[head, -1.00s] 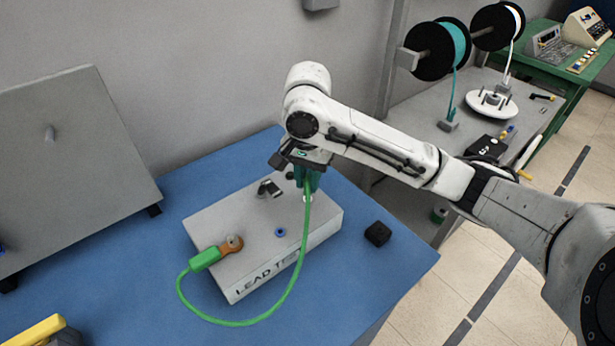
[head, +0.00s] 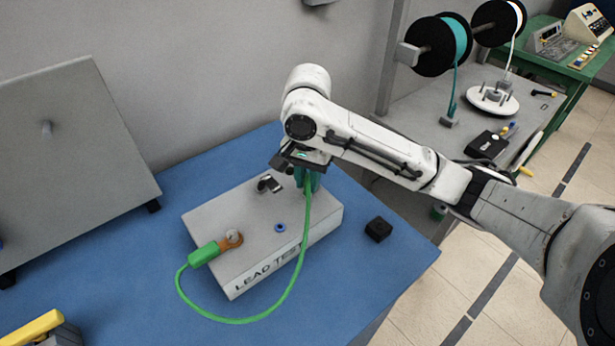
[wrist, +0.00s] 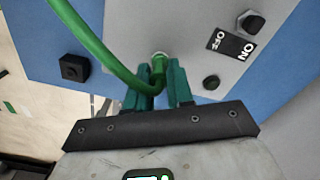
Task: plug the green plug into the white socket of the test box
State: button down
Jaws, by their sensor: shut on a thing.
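The green plug (wrist: 158,72) is between the teal fingers of my gripper (wrist: 160,92), which is shut on it. Its green cable (head: 298,255) loops down to a green sleeve (head: 205,253) with a copper lug (head: 232,239) at the left of the grey test box (head: 255,215). My gripper (head: 308,180) is over the box's back right part. A pale rim of the white socket (wrist: 159,55) shows at the plug in the wrist view. The plug is at the socket, but the fingers and cable hide how deep it sits.
A blue-ringed socket (head: 280,228) and a black switch (head: 268,184) are on the box top. The switch's ON/OFF label (wrist: 232,43) shows in the wrist view. A small black block (head: 378,229) lies right of the box. A grey slanted panel (head: 70,165) stands at left.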

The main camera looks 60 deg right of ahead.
dwell(0.4)
jog(key=c, duration=0.9)
grip_release()
notch_tip(320, 180, up, 11)
jog(key=shift+f+p, duration=0.15)
jog(key=shift+p, duration=0.7)
